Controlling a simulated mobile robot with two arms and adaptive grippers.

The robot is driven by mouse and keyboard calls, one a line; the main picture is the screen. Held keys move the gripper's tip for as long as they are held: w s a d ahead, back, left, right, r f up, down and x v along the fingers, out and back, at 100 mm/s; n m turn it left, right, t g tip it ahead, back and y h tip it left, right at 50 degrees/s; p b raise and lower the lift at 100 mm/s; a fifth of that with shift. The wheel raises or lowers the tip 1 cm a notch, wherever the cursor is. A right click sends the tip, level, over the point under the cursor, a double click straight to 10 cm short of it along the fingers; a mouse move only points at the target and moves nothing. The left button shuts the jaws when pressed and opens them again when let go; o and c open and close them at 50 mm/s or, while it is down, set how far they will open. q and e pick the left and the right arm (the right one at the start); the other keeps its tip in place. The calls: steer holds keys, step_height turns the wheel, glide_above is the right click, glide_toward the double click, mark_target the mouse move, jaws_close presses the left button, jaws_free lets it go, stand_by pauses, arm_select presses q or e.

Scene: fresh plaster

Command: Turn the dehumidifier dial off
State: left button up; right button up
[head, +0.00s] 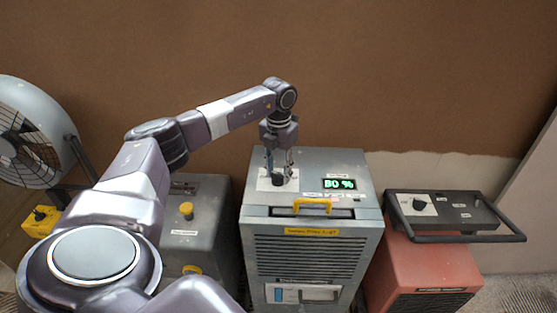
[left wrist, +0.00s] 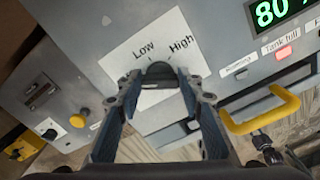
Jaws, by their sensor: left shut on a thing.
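The grey dehumidifier (head: 305,255) stands in the middle of the head view. Its dark dial (head: 278,179) sits on a white plate at the top left of its upper panel. My left gripper (head: 279,174) points down over the plate and is shut on the dial. In the left wrist view the dial (left wrist: 160,69) shows between the fingertips, just under the printed words Low and High. Fingers cover much of the dial and the lower plate, so I cannot tell exactly where its pointer is. The green display (head: 339,184) reads 80 %. My right gripper is not in view.
A yellow handle (head: 312,205) rises at the panel's front edge, right of the gripper. A grey machine with a yellow knob (head: 186,210) stands left, a red machine (head: 420,266) with a black bar right, and a fan (head: 28,130) far left. The brown wall is close behind.

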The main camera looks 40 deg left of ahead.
arm_select(q)
steer(key=o, duration=1.2)
steer(key=shift+r, duration=0.1)
steer(key=shift+c, duration=0.2)
step_height(320, 180, up, 12)
